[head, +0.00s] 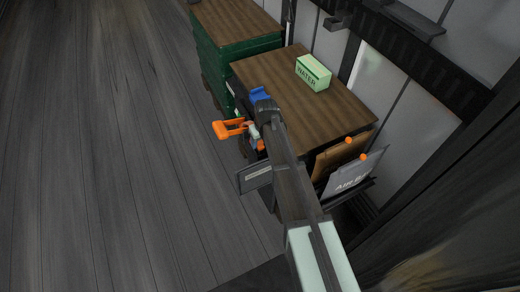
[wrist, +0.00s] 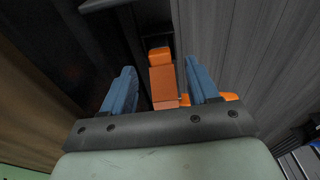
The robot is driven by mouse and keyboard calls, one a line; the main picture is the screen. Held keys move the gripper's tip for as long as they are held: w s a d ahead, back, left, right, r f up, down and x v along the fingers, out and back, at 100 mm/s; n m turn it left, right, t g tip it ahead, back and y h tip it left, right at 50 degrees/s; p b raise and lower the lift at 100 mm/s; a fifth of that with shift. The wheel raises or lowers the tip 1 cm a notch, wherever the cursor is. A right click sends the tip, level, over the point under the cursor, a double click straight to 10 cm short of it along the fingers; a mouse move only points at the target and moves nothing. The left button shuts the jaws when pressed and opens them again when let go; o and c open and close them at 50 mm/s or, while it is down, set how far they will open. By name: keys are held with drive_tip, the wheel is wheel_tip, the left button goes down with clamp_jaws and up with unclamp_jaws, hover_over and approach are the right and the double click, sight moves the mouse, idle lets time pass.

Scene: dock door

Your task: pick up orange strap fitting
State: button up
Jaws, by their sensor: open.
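An orange strap fitting (wrist: 162,82) shows in the wrist view, between the two blue fingers of my gripper (wrist: 161,82). My gripper is open, with a gap between the fitting and at least the left finger. More orange (wrist: 226,97) shows beyond the right finger; I cannot tell whether it is the same part. In the head view an orange piece (head: 230,128) sticks out left of the crate stack, beside my gripper (head: 253,141). My arm hides part of that area.
A wooden-topped stack (head: 275,70) bears a green WATER box (head: 313,72). A green crate stack (head: 225,60) stands behind. A grey plate (head: 255,177) is left of my arm. Brown and grey boards (head: 345,180) with orange tips stand right. The plank floor (head: 110,150) is clear.

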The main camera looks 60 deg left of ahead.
sight(260, 145)
drive_tip(key=f, duration=0.1)
drive_tip(key=a+f, duration=0.1)
drive_tip(key=f, duration=0.1)
drive_tip(key=shift+f, duration=0.3)
clamp_jaws()
idle(0.3)
